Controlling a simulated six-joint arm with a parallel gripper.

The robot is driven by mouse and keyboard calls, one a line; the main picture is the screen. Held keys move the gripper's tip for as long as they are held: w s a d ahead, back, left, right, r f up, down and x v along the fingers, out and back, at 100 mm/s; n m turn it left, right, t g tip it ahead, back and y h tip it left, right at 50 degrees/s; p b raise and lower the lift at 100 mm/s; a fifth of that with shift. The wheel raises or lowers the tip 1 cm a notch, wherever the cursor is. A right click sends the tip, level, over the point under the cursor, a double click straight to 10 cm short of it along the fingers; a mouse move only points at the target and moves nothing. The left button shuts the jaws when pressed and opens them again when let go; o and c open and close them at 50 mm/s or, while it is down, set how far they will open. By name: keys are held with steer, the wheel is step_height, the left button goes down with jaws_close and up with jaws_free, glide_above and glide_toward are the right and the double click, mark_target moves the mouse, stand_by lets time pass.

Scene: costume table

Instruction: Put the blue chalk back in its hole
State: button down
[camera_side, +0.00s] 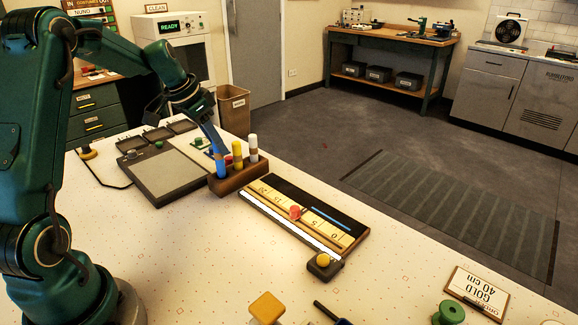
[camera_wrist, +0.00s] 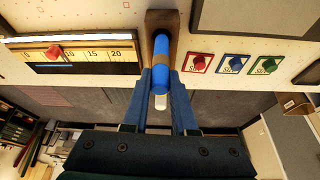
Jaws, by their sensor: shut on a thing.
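In the wrist view the blue chalk (camera_wrist: 161,50) sits between my two fingers (camera_wrist: 161,80), over the chalk block (camera_wrist: 153,18). Whether its lower end is inside a hole or just above one, I cannot tell. A yellow chalk (camera_side: 238,157) and a white chalk (camera_side: 253,148) stand in the block to its right. The white tip (camera_wrist: 160,103) shows beyond the blue chalk in the wrist view.
A ruler board with a red slider (camera_side: 296,212) lies right of the block. A grey flat panel (camera_side: 160,177) lies left. Red, green and blue knobs on cards (camera_wrist: 236,60) lie close by.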

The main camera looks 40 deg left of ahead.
steer(key=shift+f, duration=1.3)
stand_by(0.9)
steer(key=c, duration=0.6)
jaws_free()
steer(key=shift+r, duration=0.1)
steer(key=shift+r, duration=3.45)
steer(key=shift+d, duration=0.1)
